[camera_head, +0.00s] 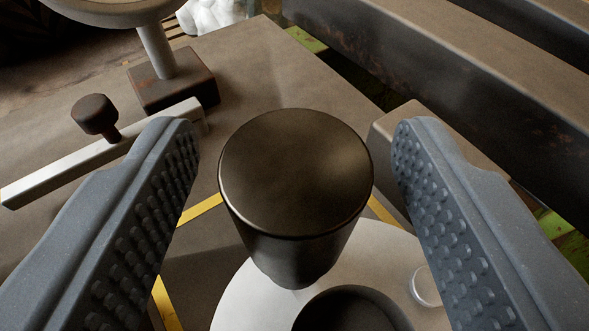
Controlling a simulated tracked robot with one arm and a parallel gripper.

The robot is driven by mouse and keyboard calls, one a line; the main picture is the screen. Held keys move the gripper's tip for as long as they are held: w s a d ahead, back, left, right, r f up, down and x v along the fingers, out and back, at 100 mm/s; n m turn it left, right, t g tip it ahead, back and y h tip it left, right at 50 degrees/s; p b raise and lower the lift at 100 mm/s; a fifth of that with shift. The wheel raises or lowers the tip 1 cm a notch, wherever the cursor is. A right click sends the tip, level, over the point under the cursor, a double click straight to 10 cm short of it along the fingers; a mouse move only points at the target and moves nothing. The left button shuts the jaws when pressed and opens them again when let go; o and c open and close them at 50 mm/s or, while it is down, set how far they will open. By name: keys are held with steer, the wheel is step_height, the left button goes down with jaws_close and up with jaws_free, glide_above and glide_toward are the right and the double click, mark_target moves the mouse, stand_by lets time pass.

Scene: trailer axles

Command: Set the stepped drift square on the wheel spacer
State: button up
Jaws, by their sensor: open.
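The dark metal round piece between my fingers looks like the stepped drift (294,190). It is wide at the top and narrower below, and it stands upright or nearly so. Its lower end meets the pale round disc, which looks like the wheel spacer (237,303). The disc has a large dark hole and a smaller hole. I cannot tell whether the drift's foot rests flat on it. My gripper (296,150) is open, with one ridged grey finger on each side of the drift and a visible gap on both sides.
A pale bar (60,178) with a dark knob (95,115) lies at left. Behind it a post stands on a rusty block (172,80). Dark steel beams (450,80) run across the upper right. Yellow lines mark the brown surface (265,65) under the disc.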

steer(key=p+v, duration=0.1)
steer(key=v, duration=1.2)
steer(key=shift+p, duration=0.35)
steer(key=shift+s, duration=0.15)
